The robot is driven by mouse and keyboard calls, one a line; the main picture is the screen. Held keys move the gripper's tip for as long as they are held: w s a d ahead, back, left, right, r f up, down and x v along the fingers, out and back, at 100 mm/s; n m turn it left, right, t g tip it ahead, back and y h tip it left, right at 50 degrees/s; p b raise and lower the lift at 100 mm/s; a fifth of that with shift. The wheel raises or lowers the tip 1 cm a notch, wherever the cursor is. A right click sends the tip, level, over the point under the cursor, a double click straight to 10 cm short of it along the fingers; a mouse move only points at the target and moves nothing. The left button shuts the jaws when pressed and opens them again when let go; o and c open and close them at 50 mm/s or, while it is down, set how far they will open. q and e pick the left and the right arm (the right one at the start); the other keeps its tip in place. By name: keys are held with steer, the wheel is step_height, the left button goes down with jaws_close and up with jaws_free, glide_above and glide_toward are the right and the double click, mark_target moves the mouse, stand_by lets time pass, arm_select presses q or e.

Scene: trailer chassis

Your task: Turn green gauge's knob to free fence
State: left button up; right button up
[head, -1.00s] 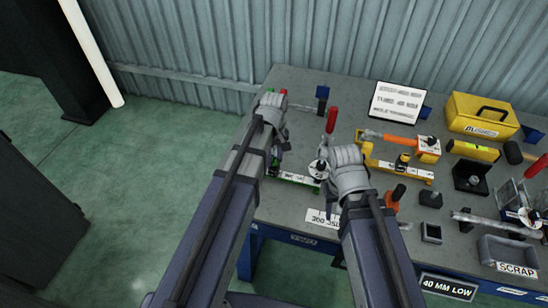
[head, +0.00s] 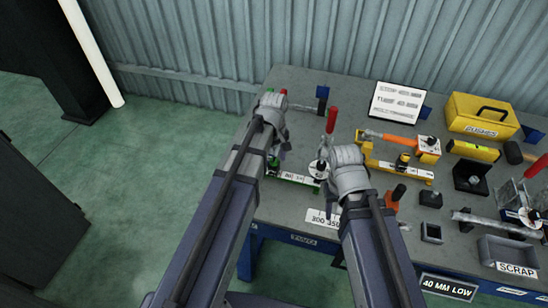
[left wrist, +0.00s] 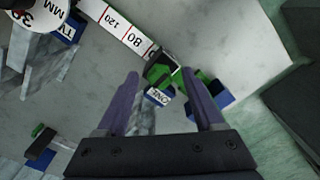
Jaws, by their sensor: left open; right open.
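The green gauge (head: 296,178) lies near the left end of the bench, with a white scale strip. In the left wrist view its scale (left wrist: 128,33) runs to a green and black block (left wrist: 160,68). My left gripper (head: 281,152) is over the gauge's left end. In the left wrist view its two fingers (left wrist: 163,82) are apart, with green parts and a blue ONE label (left wrist: 157,97) beyond and between them. Nothing is clasped. I cannot tell the knob apart from the other green parts. My right gripper (head: 326,190) is by the gauge's right end, its fingertips partly hidden.
A white round dial (left wrist: 40,12) stands at the scale's other end. A red-handled tool (head: 331,120) is behind the right gripper.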

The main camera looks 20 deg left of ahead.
mark_target(275, 161)
arm_select(q)
steer(key=shift+r, duration=0.15)
step_height(275, 161, up, 8)
steer(key=p, duration=0.8)
steer(key=shift+f, duration=0.2)
steer(key=shift+s+d, duration=0.15)
steer(key=s+d+m+y, duration=0.1)
steer(key=s+d+m, duration=0.9)
steer(key=s+m, duration=0.2)
steer(key=shift+s+m, duration=0.3)
steer(key=shift+s, duration=0.85)
steer(key=shift+w, duration=0.1)
